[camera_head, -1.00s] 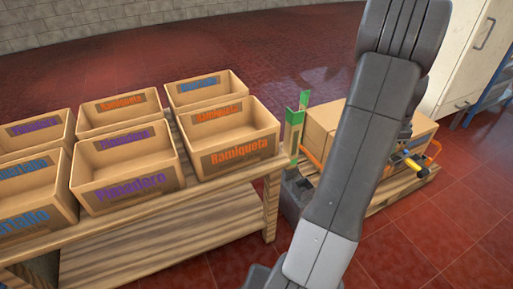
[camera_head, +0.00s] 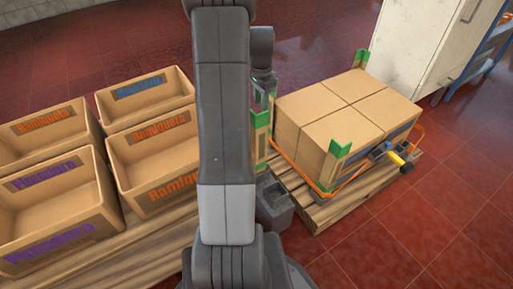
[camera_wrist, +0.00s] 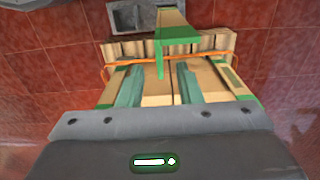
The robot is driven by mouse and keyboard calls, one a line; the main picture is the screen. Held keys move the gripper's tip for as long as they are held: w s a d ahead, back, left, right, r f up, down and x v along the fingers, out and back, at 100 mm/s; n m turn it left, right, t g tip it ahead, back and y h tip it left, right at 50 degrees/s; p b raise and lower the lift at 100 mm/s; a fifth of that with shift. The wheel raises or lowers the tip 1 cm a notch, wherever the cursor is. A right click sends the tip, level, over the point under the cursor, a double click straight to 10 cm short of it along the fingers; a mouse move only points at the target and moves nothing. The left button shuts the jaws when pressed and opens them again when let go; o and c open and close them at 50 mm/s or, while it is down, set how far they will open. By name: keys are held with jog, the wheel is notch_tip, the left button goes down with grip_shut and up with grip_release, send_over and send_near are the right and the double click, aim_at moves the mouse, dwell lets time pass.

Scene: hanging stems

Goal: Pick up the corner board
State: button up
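Tan corner boards with green ends stand around boxes on a pallet. One corner board (camera_head: 262,132) is at the left corner, partly behind my arm, close below my gripper (camera_head: 264,82). Others stand at the near right corner (camera_head: 337,157) and far corner (camera_head: 361,61). Which board the task means, I cannot tell.
Cardboard boxes (camera_head: 350,105) sit on a wooden pallet (camera_head: 335,207) with an orange strap (camera_head: 297,172). A yellow-handled tool (camera_head: 398,158) is at the right side. A grey bin (camera_head: 274,207) stands left of the pallet. Labelled crates (camera_head: 155,150) fill the left. Red floor is clear at right.

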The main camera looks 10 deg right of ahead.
aim_at(261, 121)
notch_tip(261, 121, down, 10)
jog(key=shift+s+b, duration=0.1)
jog(key=shift+b, duration=1)
jog(key=shift+r, duration=0.1)
grip_shut()
